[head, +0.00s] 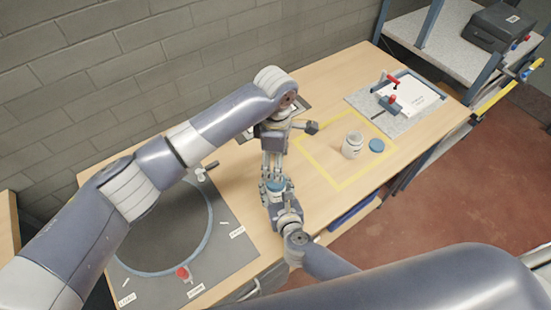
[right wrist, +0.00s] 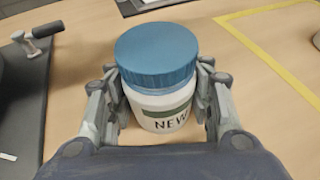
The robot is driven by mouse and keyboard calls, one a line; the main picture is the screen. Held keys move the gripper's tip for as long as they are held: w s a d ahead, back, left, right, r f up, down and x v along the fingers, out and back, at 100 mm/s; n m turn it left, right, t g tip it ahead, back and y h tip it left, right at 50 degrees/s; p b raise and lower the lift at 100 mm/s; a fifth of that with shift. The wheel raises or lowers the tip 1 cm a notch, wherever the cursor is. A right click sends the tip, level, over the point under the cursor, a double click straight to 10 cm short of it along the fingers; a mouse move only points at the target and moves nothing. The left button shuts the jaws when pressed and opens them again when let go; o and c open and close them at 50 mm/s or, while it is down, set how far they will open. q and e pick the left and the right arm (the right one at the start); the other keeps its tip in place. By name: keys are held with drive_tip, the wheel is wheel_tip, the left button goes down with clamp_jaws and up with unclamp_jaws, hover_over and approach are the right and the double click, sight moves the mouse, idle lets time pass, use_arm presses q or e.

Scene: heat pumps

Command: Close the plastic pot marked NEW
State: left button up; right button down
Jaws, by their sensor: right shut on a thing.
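The white plastic pot marked NEW (right wrist: 163,112) stands upright on the table. Its blue lid (right wrist: 157,55) sits level on top; whether it is tightened I cannot tell. The lid also shows in the head view (head: 275,186). My right gripper (right wrist: 160,100) is shut around the pot's body, one finger on each side. My left gripper (head: 272,172) points down just above and behind the lid in the head view. Its fingers look apart with nothing between them. No left finger shows on the lid in the right wrist view.
A second white pot (head: 352,145) stands open inside the yellow tape outline (head: 338,187), with a blue lid (head: 376,145) beside it. A grey board (head: 405,120) with red-handled fittings lies at the far right.

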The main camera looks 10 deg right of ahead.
sight(276, 189)
use_arm(q)
wheel_tip(276, 189, down, 8)
drive_tip(key=shift+r, duration=0.1)
idle(0.4)
